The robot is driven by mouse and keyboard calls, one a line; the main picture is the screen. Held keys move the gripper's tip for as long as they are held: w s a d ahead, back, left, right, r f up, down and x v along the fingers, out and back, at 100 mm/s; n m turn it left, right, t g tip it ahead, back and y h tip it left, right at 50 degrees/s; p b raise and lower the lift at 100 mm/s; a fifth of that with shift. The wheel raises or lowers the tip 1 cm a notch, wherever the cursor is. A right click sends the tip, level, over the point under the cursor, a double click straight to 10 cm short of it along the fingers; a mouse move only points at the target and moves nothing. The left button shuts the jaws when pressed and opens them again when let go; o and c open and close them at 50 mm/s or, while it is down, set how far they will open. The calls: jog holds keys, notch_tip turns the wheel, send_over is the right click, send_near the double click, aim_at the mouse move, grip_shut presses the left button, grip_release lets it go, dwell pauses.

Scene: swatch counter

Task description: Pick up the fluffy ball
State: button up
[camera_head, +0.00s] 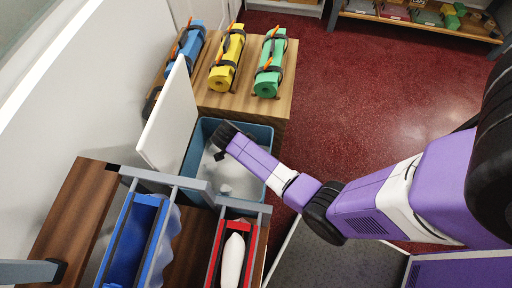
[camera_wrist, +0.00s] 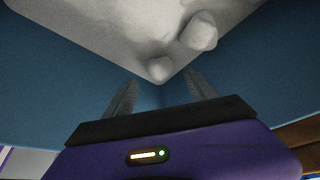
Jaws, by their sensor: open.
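A pale grey-white, soft-looking mass (camera_head: 205,165) lies in a blue bin (camera_head: 268,134). In the wrist view the mass (camera_wrist: 100,32) fills the top, with a larger rounded lump (camera_wrist: 199,33) and a smaller one (camera_wrist: 159,69) on it. I cannot tell for sure which of these is the fluffy ball. My gripper (camera_head: 221,154) is over the bin. In the wrist view my gripper (camera_wrist: 162,84) is open, its two dark fingers apart below the smaller lump, with nothing seen between them. Contact cannot be told.
A white panel (camera_head: 168,122) stands at the bin's left. Yellow (camera_head: 228,58), green (camera_head: 270,65) and blue (camera_head: 188,47) rolls lie on the wooden counter behind. A blue-framed container (camera_head: 132,240) and a red-framed one (camera_head: 214,258) holding a white object are in front. Red floor is open at right.

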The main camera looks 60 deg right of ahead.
jog(key=x, duration=0.4)
jog(key=shift+a, duration=0.1)
jog(key=c, duration=0.9)
jog(key=shift+o, duration=0.2)
